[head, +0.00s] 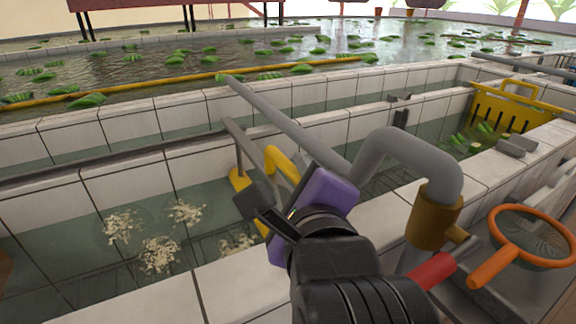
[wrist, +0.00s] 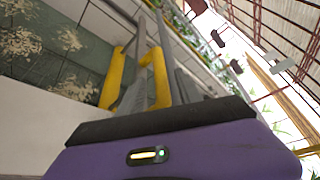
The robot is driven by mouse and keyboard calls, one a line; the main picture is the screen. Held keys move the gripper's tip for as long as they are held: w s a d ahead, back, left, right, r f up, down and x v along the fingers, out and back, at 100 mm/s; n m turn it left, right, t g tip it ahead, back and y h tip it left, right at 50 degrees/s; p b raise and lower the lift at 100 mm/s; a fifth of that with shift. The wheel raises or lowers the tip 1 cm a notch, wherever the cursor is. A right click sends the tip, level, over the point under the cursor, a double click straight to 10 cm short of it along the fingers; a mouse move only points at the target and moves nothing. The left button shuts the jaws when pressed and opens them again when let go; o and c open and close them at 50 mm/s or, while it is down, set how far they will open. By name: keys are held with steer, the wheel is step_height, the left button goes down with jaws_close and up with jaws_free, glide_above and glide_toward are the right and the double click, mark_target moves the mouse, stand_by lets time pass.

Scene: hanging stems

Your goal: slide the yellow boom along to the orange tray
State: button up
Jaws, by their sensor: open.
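The yellow boom (head: 239,184) sits in the near water channel, with a raised yellow handle (head: 281,162) bent over at its top. In the wrist view the boom's handle (wrist: 160,75) stands just beyond my gripper's dark edge. My gripper (head: 270,208), purple with dark fingers, is open. It is close to the handle, partly covering the boom in the head view; I cannot tell whether they touch. An orange-brown edge (head: 4,272) at the far left of the channel may be the orange tray; most of it is out of frame.
Pale flakes (head: 158,252) float in the channel left of the boom. White tiled walls (head: 240,292) border it. A thick grey pipe (head: 400,145) rises close to my arm. An orange-rimmed net (head: 490,212) lies right. A yellow slotted screen (head: 482,105) stands in the right-hand channel.

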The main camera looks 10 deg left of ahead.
mark_target(289, 169)
steer(key=x, duration=0.5)
jaws_close()
stand_by(1.4)
